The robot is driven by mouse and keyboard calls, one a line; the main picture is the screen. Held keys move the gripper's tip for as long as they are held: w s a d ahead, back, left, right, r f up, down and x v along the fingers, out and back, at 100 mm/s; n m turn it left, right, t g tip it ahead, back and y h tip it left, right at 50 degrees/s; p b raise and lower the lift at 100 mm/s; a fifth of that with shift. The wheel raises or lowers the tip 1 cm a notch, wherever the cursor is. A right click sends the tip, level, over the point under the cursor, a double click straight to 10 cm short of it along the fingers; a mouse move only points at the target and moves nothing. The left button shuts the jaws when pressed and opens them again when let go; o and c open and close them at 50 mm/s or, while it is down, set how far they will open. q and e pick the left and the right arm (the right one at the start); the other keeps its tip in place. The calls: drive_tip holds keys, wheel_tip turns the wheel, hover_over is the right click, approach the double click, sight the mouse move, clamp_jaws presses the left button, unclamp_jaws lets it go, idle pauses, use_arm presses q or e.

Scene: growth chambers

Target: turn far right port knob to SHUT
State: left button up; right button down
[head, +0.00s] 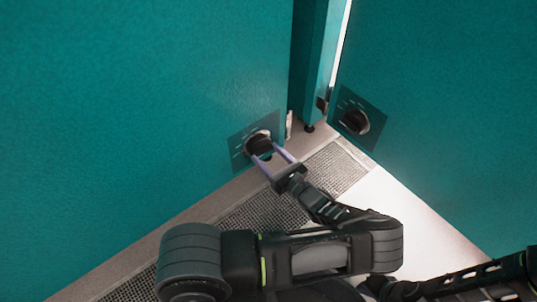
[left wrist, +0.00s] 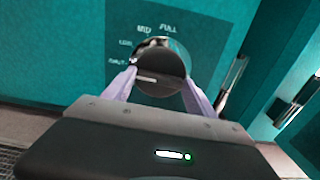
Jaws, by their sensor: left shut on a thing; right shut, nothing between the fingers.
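A round black port knob (head: 257,141) sits on a dark plate (head: 239,148) low at the right end of the left teal wall. My left gripper (head: 264,151) has its two pale lavender fingers on either side of this knob, shut on it. In the left wrist view the knob (left wrist: 160,62) is between the fingertips and carries a short white pointer line, lying toward the left. Marks around it include LOW, MID and FULL; the leftmost label (left wrist: 121,62) is blurred. My right gripper is not seen; only dark arm parts show at lower right.
A second black knob (head: 354,122) is on a plate on the right teal wall (head: 440,110). A teal post (head: 312,60) stands in the gap between the walls. A perforated floor strip (head: 335,171) runs along the left wall. Pale floor (head: 405,205) lies to the right.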

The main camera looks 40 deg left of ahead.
idle(0.5)
use_arm(q)
drive_tip(key=o, duration=1.4)
drive_tip(key=shift+c, duration=0.2)
drive_tip(key=p+v, duration=0.1)
drive_tip(key=v, duration=0.7)
drive_tip(key=shift+p, duration=0.4)
drive_tip(key=shift+a, duration=0.1)
